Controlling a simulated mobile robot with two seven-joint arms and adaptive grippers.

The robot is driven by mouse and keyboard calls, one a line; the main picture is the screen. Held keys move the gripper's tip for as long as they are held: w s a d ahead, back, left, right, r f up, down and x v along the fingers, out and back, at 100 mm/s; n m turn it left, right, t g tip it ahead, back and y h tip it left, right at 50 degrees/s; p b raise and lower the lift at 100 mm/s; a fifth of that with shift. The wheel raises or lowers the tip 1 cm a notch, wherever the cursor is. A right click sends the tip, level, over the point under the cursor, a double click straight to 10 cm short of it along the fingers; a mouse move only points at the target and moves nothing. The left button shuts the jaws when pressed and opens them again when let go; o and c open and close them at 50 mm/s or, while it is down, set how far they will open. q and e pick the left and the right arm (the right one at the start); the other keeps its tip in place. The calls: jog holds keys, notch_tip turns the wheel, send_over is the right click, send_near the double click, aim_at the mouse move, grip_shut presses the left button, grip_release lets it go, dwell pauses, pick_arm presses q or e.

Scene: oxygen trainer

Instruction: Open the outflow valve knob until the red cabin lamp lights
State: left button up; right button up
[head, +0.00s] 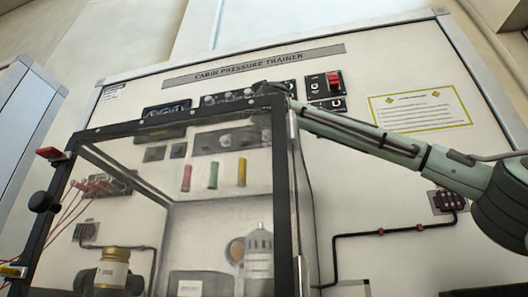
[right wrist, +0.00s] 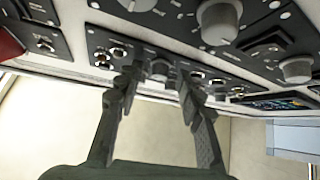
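The panel titled Cabin Pressure Trainer (head: 247,67) stands ahead. My right gripper (head: 274,89) reaches its upper row of controls, small and dark in the head view. In the right wrist view, my right gripper (right wrist: 158,76) has its two fingers apart, with a small dark round control (right wrist: 159,69) visible between them; I cannot tell whether they touch it. A large grey knob (right wrist: 220,20) with tick marks and another grey knob (right wrist: 297,68) are beyond the fingers. Labels are unreadable, so I cannot tell which is the outflow valve knob. No lit red lamp is identifiable. My left gripper is not in view.
A red switch (head: 334,80) sits right of the gripper, and a yellow-edged placard (head: 420,110) farther right. Red wires (head: 75,208) hang at left.

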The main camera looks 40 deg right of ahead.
jog(key=s+a+f, duration=0.2)
jog(key=s+a, duration=0.5)
jog(key=s, duration=0.5)
jog(key=shift+a, duration=0.3)
